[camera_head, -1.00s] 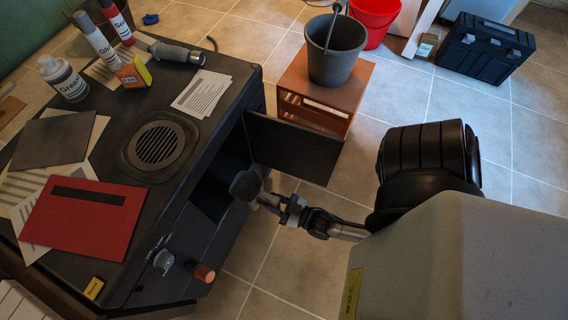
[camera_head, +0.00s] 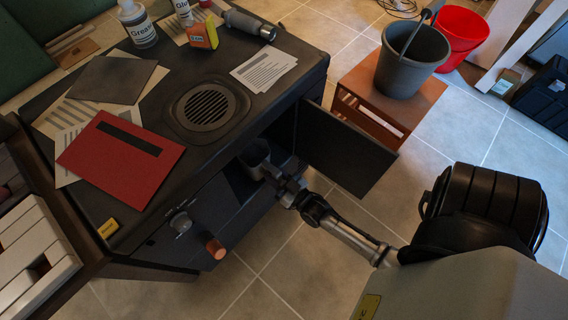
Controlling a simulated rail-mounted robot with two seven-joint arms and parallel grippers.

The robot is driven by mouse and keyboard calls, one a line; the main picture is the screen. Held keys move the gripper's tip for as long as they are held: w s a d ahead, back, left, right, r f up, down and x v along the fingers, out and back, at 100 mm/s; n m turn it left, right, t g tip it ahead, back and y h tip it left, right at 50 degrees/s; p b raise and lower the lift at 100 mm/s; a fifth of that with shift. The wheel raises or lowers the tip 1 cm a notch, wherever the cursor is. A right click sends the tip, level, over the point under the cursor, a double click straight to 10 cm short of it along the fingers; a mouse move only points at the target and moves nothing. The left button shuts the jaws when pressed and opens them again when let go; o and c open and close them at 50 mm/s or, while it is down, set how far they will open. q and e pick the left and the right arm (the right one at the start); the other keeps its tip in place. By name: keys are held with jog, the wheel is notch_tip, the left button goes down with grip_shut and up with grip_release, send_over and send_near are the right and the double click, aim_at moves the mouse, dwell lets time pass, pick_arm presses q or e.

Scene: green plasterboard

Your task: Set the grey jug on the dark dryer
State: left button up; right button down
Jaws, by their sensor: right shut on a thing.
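The dark dryer (camera_head: 285,85) fills the left and middle of the head view, with a round vent on its top and its front door (camera_head: 345,150) swung open. The grey jug (camera_head: 255,158) is at the dryer's front opening, below the top. Its mouth faces up, and its lower part is in shadow. My right gripper (camera_head: 272,172) reaches in from the right and is shut on the jug. I cannot tell whether the jug touches anything inside the opening. My left gripper is not in view.
The dryer top holds a red folder (camera_head: 120,158), a dark plate (camera_head: 108,80), papers (camera_head: 263,70), bottles and a grey cylinder (camera_head: 250,23). The top around the vent is bare. A dark bucket (camera_head: 410,65) stands on a brown stool (camera_head: 365,105) beyond the open door.

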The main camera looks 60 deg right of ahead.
jog(key=w, duration=0.1)
jog(key=w+b, duration=0.1)
jog(key=shift+w+d, duration=0.2)
jog(key=shift+w, duration=0.2)
jog(key=shift+w+f+b, duration=0.15)
jog(key=shift+f+b, duration=0.15)
jog(key=shift+f, duration=0.6)
jog(key=c, duration=0.8)
grip_release()
jog(key=shift+s+a+f+p, duration=0.35)
jog(key=shift+s+p, duration=0.5)
jog(key=shift+s, duration=1.45)
jog(key=shift+s+a+f+p, duration=0.3)
jog(key=shift+s+p, duration=0.6)
jog(key=shift+s, duration=1.4)
jog(key=shift+s+a+f+p, duration=0.3)
jog(key=shift+s+p, duration=0.55)
jog(key=shift+s, duration=1.45)
